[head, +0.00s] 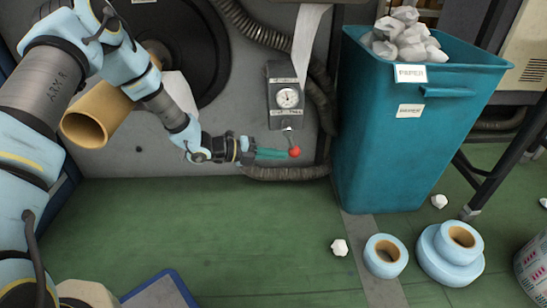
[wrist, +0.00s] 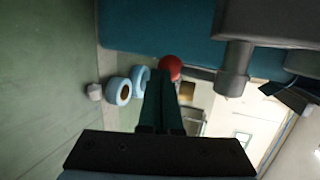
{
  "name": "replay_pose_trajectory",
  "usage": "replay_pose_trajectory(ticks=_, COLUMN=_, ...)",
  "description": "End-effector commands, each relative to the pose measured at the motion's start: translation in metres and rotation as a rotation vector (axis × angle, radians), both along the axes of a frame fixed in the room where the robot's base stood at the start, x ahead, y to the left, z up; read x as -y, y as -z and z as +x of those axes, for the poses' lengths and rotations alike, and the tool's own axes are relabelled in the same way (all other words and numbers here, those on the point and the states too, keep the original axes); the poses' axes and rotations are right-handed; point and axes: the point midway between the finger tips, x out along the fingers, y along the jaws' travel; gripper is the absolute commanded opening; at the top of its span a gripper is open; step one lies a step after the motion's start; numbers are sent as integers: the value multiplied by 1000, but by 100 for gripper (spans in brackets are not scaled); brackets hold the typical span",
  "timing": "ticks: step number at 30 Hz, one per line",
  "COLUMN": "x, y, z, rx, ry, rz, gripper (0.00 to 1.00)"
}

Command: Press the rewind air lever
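The rewind air lever hangs below a grey gauge box (head: 287,97) on the machine face and ends in a red ball knob (head: 295,152). The red knob also shows in the wrist view (wrist: 170,67), just past my fingertips. My gripper (head: 286,154) points to the right, with its teal fingers level with the knob and their tips at its left side. In the wrist view the two fingers (wrist: 162,95) lie together, with nothing seen between them. I cannot tell whether the tips touch the knob.
A tall teal paper bin (head: 385,150) stands just right of the lever. Ribbed hoses (head: 320,95) run beside and below the gauge box. A cardboard core (head: 86,127) sticks out at left. Blue rolls (head: 386,256) and paper scraps (head: 339,247) lie on the green floor.

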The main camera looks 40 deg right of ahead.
Motion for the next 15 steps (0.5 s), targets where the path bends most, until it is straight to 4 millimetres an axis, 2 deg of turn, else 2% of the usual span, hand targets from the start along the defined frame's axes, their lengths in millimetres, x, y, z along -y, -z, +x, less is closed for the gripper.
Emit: replay_pose_trajectory(ticks=15, x=14, y=3, z=-11, rx=-5, ry=1, rz=-7, gripper=0)
